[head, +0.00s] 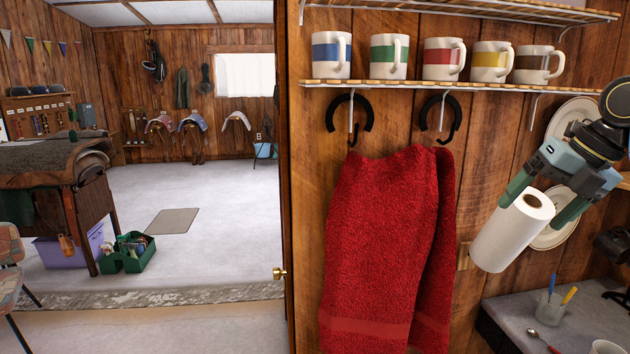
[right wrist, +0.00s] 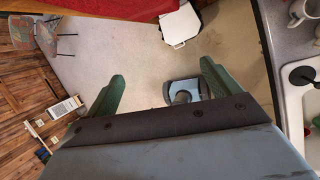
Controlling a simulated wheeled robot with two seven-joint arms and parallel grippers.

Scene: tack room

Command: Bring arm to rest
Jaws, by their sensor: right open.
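My right gripper (head: 530,213) comes in from the right side of the head view, with its two green fingers spread and pointing down. It overlaps a white paper towel roll (head: 505,238) by the wall in that view. In the right wrist view the open gripper (right wrist: 160,78) has only floor and a grey-blue round-topped shape far below between its fingers, and nothing is held. My left gripper is in neither view.
A red towel (head: 385,240) hangs from hooks left of the gripper, under a shelf (head: 420,84) of several mugs. Plates (head: 573,112) are on the wall behind my arm. A counter (head: 580,315) with a pen cup (head: 550,308) lies below. A doorway opens left.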

